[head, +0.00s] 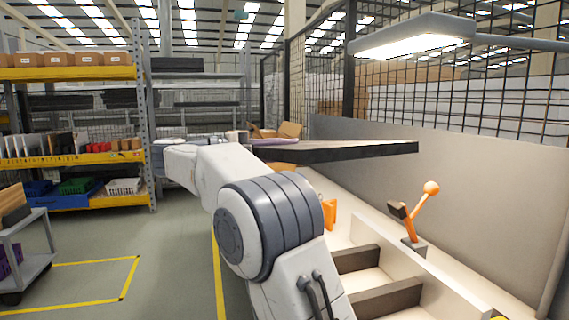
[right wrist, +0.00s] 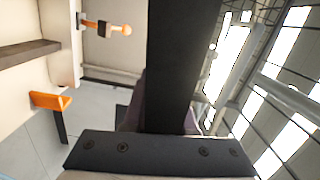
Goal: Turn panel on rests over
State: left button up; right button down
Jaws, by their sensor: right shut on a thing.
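The panel (head: 345,151) is a dark slab held in the air above the bench, seen nearly edge-on in the head view. In the right wrist view the panel (right wrist: 176,65) is a dark band running away from the jaws. My right gripper (head: 245,138) is shut on the panel's left end; its fingers (right wrist: 160,118) show on both sides of it in the wrist view. Two dark rests (head: 356,258) (head: 388,297) lie bare on the pale bench below the panel, also partly visible in the wrist view (right wrist: 25,52). My left gripper is not in view.
An orange-handled toggle clamp (head: 420,212) stands on the bench by a grey back panel (head: 460,170). An orange bracket (head: 329,213) is at the bench's near side. A lamp (head: 415,38) hangs above. Shelving (head: 145,120) and a trolley (head: 25,255) stand left; the floor between is clear.

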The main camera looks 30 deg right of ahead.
jog(key=shift+m+b, duration=0.45)
jog(key=shift+m, duration=0.15)
jog(key=shift+r, duration=0.15)
